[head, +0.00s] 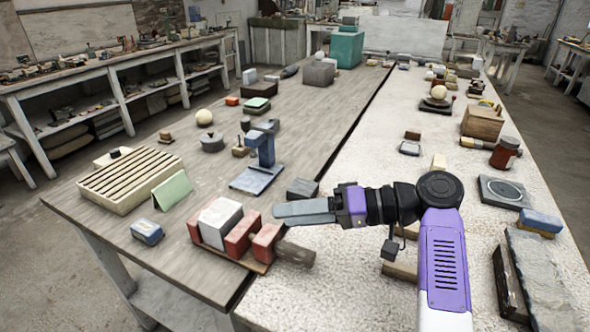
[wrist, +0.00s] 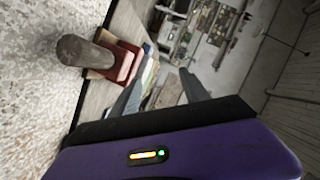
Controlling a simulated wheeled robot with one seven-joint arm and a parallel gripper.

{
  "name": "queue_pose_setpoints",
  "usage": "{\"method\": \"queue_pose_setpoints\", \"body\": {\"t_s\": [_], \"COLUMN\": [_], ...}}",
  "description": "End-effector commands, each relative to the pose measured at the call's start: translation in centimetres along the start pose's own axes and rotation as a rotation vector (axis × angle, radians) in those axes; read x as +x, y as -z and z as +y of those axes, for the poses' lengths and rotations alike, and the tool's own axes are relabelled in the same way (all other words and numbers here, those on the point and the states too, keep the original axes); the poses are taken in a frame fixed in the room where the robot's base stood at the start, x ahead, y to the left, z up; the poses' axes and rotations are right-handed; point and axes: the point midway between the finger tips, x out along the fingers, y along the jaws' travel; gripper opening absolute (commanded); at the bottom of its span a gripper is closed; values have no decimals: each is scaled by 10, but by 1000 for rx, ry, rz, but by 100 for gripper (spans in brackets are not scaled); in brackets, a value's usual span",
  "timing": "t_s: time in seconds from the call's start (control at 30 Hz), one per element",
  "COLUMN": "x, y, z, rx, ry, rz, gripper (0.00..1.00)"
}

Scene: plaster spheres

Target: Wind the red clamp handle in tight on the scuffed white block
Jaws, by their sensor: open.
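The clamp stands near the table's front edge in the head view, with red jaw blocks (head: 241,235) on a thin wooden base. The scuffed white block (head: 220,222) sits between the red jaws; I cannot tell how tightly. A grey-brown cylinder (head: 295,253), apparently the clamp's handle, sticks out to the right of the rightmost red block (head: 266,243); it looks brown rather than red. The cylinder (wrist: 85,50) and red parts (wrist: 126,63) also show in the wrist view. My gripper (head: 280,211) is open and empty, above and beyond the handle. The white block is not clear in the wrist view.
A blue stand (head: 262,165) and a dark block (head: 302,189) are behind the clamp. A green card (head: 172,190), a slatted wooden box (head: 128,178) and a small blue block (head: 147,232) lie to its left.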

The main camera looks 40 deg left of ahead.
Motion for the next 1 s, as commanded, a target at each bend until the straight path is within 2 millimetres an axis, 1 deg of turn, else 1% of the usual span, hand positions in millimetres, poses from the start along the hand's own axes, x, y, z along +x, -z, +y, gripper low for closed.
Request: {"method": "queue_pose_setpoints", "body": {"t_s": [0.03,0.2,0.3,0.43,0.6,0.87,0.9,0.97,1.0], "x": [-3,-12,-16,-20,-23,-23,-23,-23,-24], "y": [7,26,35,44,50,50,50,50,49], "z": [-10,-40,-55,-68,-77,-78,-78,-78,-76], "rx": [-4,-3,-2,0,2,3,3,1,-4], "ry": [-1,-3,-3,-3,-2,-2,-3,-4,-6], "rz": [0,0,0,0,0,0,0,2,6], "gripper": [54,54,54,54,54,54,52,41,41]}}
